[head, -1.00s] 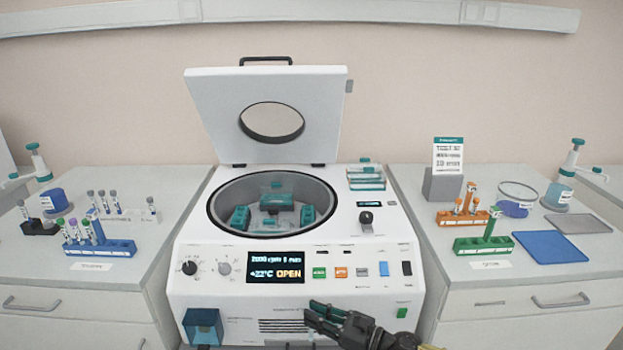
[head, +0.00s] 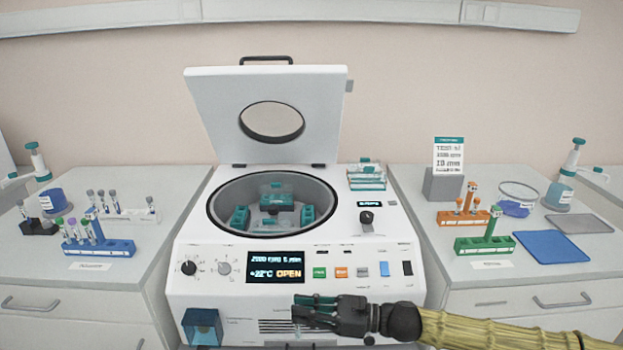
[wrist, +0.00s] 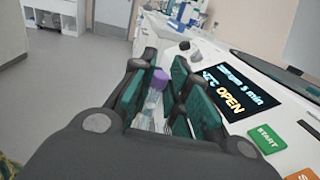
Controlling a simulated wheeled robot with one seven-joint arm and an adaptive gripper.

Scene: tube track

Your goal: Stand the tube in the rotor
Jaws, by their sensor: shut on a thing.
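My gripper (head: 313,308) is in front of the centrifuge's front panel, below the lit display, with its fingers pointing left. In the wrist view, its teal-padded fingers (wrist: 165,100) are shut on a clear tube (wrist: 152,106) with a purple cap (wrist: 160,77). The tube's lower end is hidden by the gripper body. In the head view the held tube cannot be made out clearly. The rotor (head: 277,200) with its teal buckets sits in the open bowl, behind and above my gripper. The bucket openings are too small to judge.
The centrifuge lid (head: 270,115) stands raised behind the bowl. A blue rack (head: 115,247) with capped tubes is on the left bench. Green (head: 470,245) and orange (head: 455,217) racks and a blue mat (head: 553,250) are on the right bench. The space above the bowl is clear.

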